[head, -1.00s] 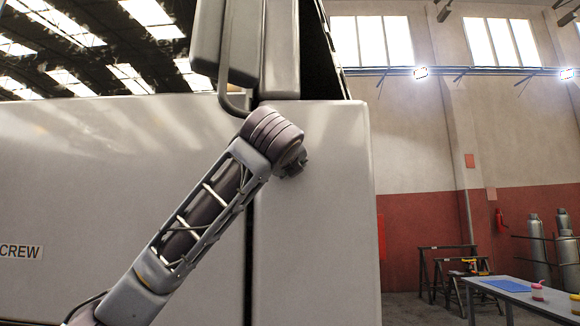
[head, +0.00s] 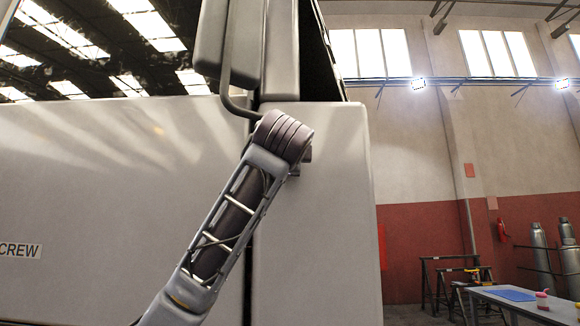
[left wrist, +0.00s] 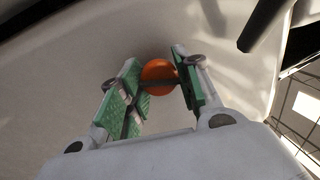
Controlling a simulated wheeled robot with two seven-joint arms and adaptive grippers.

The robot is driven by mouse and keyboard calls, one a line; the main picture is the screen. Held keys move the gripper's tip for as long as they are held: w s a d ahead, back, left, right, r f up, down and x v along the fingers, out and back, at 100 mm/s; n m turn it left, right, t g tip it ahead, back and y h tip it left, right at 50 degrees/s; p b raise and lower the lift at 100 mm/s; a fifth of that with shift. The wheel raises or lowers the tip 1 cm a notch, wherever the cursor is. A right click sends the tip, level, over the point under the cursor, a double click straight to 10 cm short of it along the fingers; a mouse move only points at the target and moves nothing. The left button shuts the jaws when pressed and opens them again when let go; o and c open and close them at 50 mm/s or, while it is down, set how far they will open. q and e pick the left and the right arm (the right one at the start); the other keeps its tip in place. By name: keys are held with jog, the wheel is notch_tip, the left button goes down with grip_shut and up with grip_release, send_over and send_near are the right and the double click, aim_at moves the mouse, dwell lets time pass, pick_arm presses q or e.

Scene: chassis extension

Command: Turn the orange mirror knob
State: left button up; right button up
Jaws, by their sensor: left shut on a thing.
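The orange mirror knob (left wrist: 160,72) shows in the left wrist view, a round orange piece at the pale panel of the vehicle. My left gripper (left wrist: 156,84) has its two green-padded fingers on either side of the knob and is shut on it. A dark band crosses the knob's lower part. In the head view my left arm reaches up across the vehicle's side, its wrist end just under the grey mirror (head: 211,40) and its bent stalk (head: 228,85). The knob and the left fingers are hidden there. My right gripper is in neither view.
The large grey vehicle body (head: 110,190) fills the left of the head view, with a dark window above and a "CREW" label (head: 19,251). Far right stand a table (head: 510,305), trestles and gas cylinders (head: 540,252) against a red and cream wall.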

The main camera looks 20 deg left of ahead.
pick_arm(q)
jog(key=shift+w+d+f+n+g+y+b, duration=0.1)
jog(key=shift+n+g+y+b, duration=0.2)
jog(key=shift+n, duration=2.25)
jog(key=shift+f+n+g+y+b, duration=0.1)
jog(key=shift+n+y+b, duration=0.35)
jog(key=shift+n, duration=2.05)
jog(key=shift+w+d+f+n+g+y+b, duration=0.1)
jog(key=shift+n+g+y+b, duration=0.2)
jog(key=shift+n, duration=2.25)
jog(key=shift+a, duration=0.1)
jog(key=o, duration=0.7)
jog(key=shift+s, duration=0.1)
jog(key=o, duration=0.3)
jog(key=shift+r, duration=0.2)
jog(key=shift+o, duration=0.2)
jog(key=v, duration=1.2)
